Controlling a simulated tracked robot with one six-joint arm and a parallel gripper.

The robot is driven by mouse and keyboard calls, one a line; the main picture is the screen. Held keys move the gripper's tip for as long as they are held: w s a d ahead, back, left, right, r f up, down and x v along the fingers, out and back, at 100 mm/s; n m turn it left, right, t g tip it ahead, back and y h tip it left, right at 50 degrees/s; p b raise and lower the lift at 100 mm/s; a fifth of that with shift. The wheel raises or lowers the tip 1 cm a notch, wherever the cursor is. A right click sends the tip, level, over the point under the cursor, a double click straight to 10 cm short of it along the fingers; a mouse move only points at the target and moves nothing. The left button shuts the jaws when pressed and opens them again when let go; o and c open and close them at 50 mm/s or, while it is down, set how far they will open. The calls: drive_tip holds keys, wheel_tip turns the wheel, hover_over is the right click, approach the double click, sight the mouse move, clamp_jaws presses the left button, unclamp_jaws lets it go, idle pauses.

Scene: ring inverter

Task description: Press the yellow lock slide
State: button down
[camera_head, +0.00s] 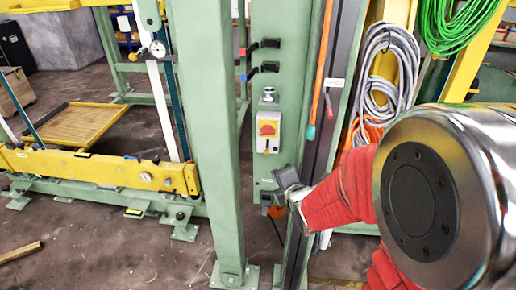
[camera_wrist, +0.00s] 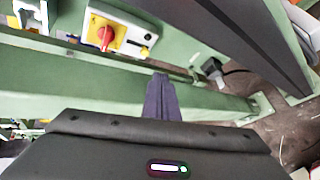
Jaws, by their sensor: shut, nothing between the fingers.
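A white and yellow switch box (camera_head: 267,132) with a red rotary knob is mounted on the green post in the head view. It also shows in the wrist view (camera_wrist: 122,35) at the upper left, with the red knob (camera_wrist: 106,37) and a small yellow part (camera_wrist: 145,51) at its edge. I cannot tell for certain whether that part is the lock slide. My gripper (camera_head: 282,180) is below the box, apart from it, close to the green post. In the wrist view my gripper's fingers (camera_wrist: 160,78) are together and empty, below and right of the box.
A green upright (camera_head: 205,130) stands left of the switch box. Black latches (camera_head: 268,67) sit above it. Grey cable (camera_head: 387,75) and green cable (camera_head: 447,22) hang at the right.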

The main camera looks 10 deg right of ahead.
sight(267, 151)
drive_tip(key=shift+w+a+f+n+t+y, duration=0.2)
drive_tip(key=shift+a+f+n+t+y, duration=0.3)
drive_tip(key=shift+n, duration=0.65)
drive_tip(key=shift+w+a+f+n+t+y, duration=0.15)
drive_tip(key=shift+w+a+f+n+y, duration=0.15)
drive_tip(key=shift+f+n, duration=0.65)
drive_tip(key=shift+w+a+f+n+t+y, duration=0.15)
drive_tip(key=shift+a+f+n+t+y, duration=0.2)
drive_tip(key=shift+n, duration=1.05)
drive_tip(key=shift+r, duration=0.1)
drive_tip(key=x, duration=1)
drive_tip(key=shift+d+r, duration=1.35)
drive_tip(key=shift+d, duration=0.15)
